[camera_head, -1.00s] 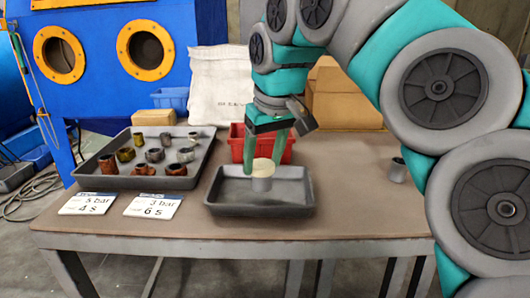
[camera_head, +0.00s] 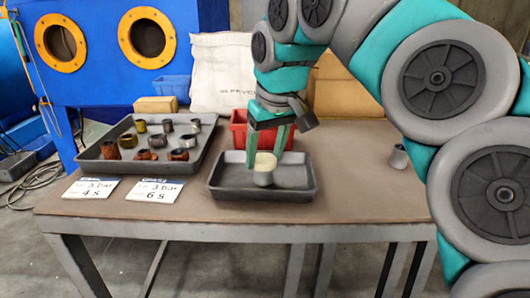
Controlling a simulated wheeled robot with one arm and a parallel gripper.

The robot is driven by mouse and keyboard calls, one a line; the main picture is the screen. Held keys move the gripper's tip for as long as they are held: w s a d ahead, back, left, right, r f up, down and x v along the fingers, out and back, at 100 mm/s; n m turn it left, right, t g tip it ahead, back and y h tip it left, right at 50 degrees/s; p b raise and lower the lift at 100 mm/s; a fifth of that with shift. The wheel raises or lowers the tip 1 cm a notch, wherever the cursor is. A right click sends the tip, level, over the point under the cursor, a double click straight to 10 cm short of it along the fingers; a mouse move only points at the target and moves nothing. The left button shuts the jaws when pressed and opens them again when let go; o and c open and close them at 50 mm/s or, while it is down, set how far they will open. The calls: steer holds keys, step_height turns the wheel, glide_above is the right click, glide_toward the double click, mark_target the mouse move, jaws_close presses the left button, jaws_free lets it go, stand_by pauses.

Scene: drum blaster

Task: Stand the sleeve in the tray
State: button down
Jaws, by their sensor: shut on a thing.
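My gripper (camera_head: 265,163) points down over the dark grey tray (camera_head: 225,191) at the middle of the table. It is shut on the sleeve (camera_head: 263,179), a short grey cylinder with a cream top, with one finger on each side. The sleeve is upright and lies within the tray's outline, right of its left wall. I cannot tell whether its base touches the tray floor.
A larger grey tray (camera_head: 84,166) with several rusty and metal sleeves is at left. Two white cards (camera_head: 153,191) lie in front of it. A red bin (camera_head: 238,130) stands behind the tray. A small grey cup-like part (camera_head: 398,157) stands at right.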

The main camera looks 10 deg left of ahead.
steer(key=shift+f, duration=0.55)
steer(key=shift+c, duration=0.2)
jaws_free()
